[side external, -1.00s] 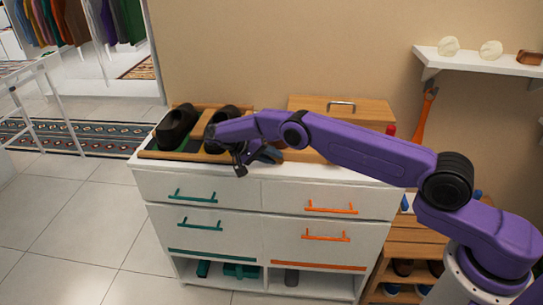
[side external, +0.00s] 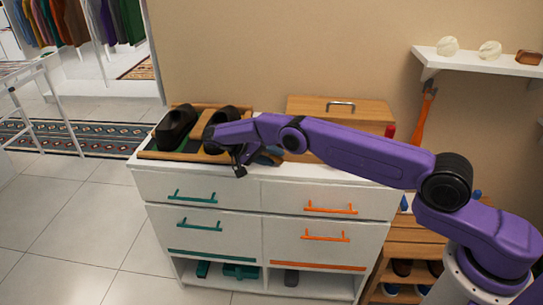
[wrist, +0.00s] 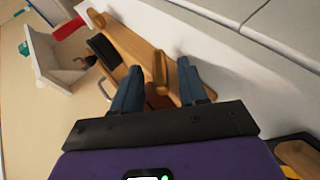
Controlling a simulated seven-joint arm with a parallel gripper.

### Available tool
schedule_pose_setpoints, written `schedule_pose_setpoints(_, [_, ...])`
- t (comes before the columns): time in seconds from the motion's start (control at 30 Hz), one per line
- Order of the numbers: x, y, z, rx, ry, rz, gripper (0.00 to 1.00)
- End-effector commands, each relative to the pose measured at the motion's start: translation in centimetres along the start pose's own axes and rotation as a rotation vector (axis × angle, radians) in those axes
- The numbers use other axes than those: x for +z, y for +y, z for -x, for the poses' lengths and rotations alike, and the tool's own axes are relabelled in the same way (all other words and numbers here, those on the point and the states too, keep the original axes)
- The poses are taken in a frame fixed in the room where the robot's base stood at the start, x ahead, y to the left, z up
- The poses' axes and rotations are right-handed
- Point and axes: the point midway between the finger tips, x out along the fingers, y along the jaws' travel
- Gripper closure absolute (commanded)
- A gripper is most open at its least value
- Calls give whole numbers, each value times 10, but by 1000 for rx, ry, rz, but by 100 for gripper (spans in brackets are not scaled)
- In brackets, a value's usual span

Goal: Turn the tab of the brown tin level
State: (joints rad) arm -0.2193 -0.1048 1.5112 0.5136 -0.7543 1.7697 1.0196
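My gripper (side external: 256,160) is low over the white dresser top, between the dark shoes and the wooden box in the side view. In the wrist view its two blue-grey fingers (wrist: 159,66) are spread apart. An upright-looking brown wooden piece (wrist: 160,72) shows between them, with gaps on both sides; I cannot tell whether it is the tab. I cannot pick out the brown tin with certainty in either view. In the side view my gripper and arm hide the spot under the fingers.
A wooden box (side external: 305,106) with a metal handle stands behind my arm. A tray with dark shoes (side external: 176,127) is at the dresser's left. A wall shelf (side external: 475,62) at right holds two pale round things and a brown one. A red object (side external: 390,131) stands beside the box.

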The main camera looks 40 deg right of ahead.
Motion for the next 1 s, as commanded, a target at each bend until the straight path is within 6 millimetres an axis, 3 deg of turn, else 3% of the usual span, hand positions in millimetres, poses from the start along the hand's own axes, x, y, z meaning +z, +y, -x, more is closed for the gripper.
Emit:
schedule_pose_setpoints(0.17, [-1,5,4,-1,0,0,57])
schedule_pose_setpoints(0.37, [-8,27,19,-2,1,-4,57])
schedule_pose_setpoints(1.0, [11,78,26,8,-7,-4,57])
